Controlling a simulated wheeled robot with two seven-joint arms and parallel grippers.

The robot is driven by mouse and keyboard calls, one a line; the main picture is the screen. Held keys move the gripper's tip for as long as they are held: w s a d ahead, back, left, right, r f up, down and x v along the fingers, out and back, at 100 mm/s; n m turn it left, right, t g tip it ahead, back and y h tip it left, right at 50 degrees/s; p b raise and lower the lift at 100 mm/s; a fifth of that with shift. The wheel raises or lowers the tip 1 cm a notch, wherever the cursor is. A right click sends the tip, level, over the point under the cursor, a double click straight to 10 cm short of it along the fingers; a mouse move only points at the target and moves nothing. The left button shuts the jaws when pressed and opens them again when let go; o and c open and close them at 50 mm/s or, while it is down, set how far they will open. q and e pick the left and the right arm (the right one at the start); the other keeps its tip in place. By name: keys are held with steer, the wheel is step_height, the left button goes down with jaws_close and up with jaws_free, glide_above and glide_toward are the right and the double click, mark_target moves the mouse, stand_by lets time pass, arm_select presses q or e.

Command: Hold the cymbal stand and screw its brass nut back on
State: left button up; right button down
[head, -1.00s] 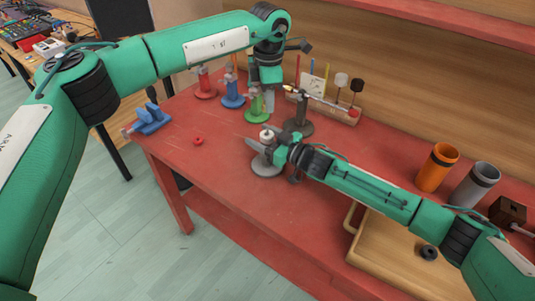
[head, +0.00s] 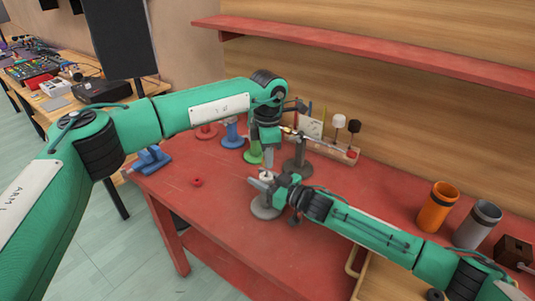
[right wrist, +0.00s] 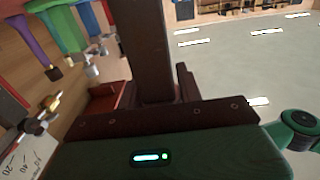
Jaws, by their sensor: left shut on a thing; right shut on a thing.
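The cymbal stand has a round grey base (head: 265,208) on the red table and a pale top (head: 266,174). My right gripper (head: 262,184) comes in from the right and is shut on the stand's post, above the base. My left gripper (head: 268,160) points straight down just above the stand's top. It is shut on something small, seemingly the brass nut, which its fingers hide. I cannot tell whether the nut touches the post. The right wrist view shows mostly my own gripper body; the stand and nut cannot be made out there.
A dark stand with a thin arm (head: 300,152) stands close behind the grippers. A green stand (head: 253,152) is behind left. Orange (head: 437,208) and grey (head: 476,225) cups stand right.

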arm_select(q)
steer(key=shift+f, duration=0.3)
steer(key=shift+f, duration=0.9)
steer(key=shift+f, duration=0.55)
steer(key=o, duration=1)
steer(key=shift+c, duration=0.2)
steer(key=shift+r, duration=2.25)
steer(key=o, duration=0.6)
steer(key=shift+c, duration=0.2)
